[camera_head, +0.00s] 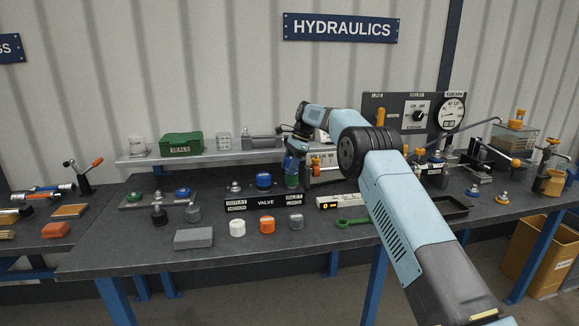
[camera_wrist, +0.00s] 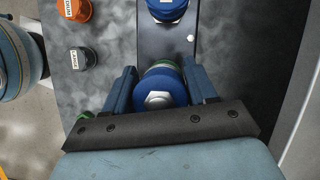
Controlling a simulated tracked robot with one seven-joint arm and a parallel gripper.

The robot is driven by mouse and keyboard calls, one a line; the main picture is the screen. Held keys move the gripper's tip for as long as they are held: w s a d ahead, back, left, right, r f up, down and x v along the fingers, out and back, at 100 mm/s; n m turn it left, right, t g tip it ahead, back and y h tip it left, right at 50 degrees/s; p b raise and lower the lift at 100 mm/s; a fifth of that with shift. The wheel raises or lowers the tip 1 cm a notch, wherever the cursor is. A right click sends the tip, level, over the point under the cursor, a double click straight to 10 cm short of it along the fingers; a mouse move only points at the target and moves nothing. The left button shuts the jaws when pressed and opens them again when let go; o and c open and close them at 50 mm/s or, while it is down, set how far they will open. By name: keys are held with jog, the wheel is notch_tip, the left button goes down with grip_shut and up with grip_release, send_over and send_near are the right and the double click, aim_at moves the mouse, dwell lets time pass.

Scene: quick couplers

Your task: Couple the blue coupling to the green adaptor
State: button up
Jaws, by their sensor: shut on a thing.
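My gripper (camera_wrist: 160,82) is shut on the blue coupling (camera_wrist: 155,105), with one dark blue finger on each side. The coupling's metal hex end faces the wrist camera. A green rim, likely the green adaptor (camera_wrist: 166,64), shows just beyond the coupling's far edge. I cannot tell whether the two are joined or only lined up. In the head view my gripper (camera_head: 294,165) points down over the bench. A green part (camera_head: 291,181) shows directly beneath it, and the coupling is mostly hidden by the fingers.
Another blue coupling (camera_head: 263,181) stands left of the gripper on the valve block (camera_head: 265,202). White, orange and grey caps stand in front. A green spanner (camera_head: 353,221) lies to the right. The shelf (camera_head: 190,157) with the green box (camera_head: 181,144) is behind.

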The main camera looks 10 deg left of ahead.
jog(key=shift+f, duration=0.15)
jog(key=o, duration=1)
